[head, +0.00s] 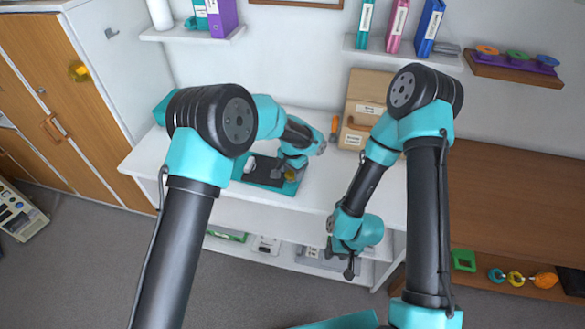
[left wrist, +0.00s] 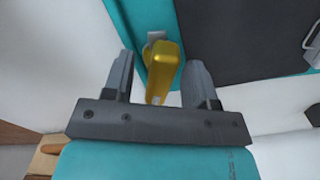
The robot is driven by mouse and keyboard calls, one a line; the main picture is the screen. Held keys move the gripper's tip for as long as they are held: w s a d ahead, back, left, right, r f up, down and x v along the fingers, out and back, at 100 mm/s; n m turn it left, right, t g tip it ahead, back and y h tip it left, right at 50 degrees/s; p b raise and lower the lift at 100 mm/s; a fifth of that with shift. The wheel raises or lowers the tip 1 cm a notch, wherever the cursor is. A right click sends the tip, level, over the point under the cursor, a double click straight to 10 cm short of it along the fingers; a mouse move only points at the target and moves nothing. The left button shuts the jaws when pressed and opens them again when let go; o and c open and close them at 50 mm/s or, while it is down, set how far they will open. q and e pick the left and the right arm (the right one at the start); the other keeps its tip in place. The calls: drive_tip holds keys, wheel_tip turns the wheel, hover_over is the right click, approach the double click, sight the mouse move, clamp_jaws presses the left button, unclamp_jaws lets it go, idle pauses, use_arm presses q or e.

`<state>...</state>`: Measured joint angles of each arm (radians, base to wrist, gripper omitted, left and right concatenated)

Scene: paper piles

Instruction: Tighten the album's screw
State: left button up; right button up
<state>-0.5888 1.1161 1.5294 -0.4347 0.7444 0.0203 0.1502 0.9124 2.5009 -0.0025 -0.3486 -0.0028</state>
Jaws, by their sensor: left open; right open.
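The album (head: 283,188) is teal with a dark panel and lies on the white table; its teal edge and dark panel also fill the top of the left wrist view (left wrist: 130,25). A yellow piece with a grey mount, apparently the album's screw (left wrist: 168,65), sits at the teal edge; it shows small in the head view (head: 290,174). My left gripper (left wrist: 160,80) is open, with one finger on each side of the yellow piece and gaps visible on both sides. In the head view my left gripper (head: 287,170) is over the album. My right gripper (head: 349,266) is open and empty in front of the table's edge.
Wall shelves (head: 405,56) hold binders above. A wooden cabinet (head: 65,60) is at left and a brown bench (head: 515,200) at right. Clear white tabletop (head: 325,190) lies right of the album.

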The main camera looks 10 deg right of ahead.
use_arm(q)
drive_tip(key=shift+c, duration=0.4)
clamp_jaws()
drive_tip(key=m, duration=0.4)
drive_tip(key=shift+m, duration=0.4)
drive_tip(key=m, duration=0.4)
drive_tip(key=shift+m, duration=0.3)
drive_tip(key=m, duration=0.9)
drive_tip(key=shift+w+m, duration=0.1)
drive_tip(key=shift+m, duration=0.3)
drive_tip(key=shift+o, duration=0.4)
unclamp_jaws()
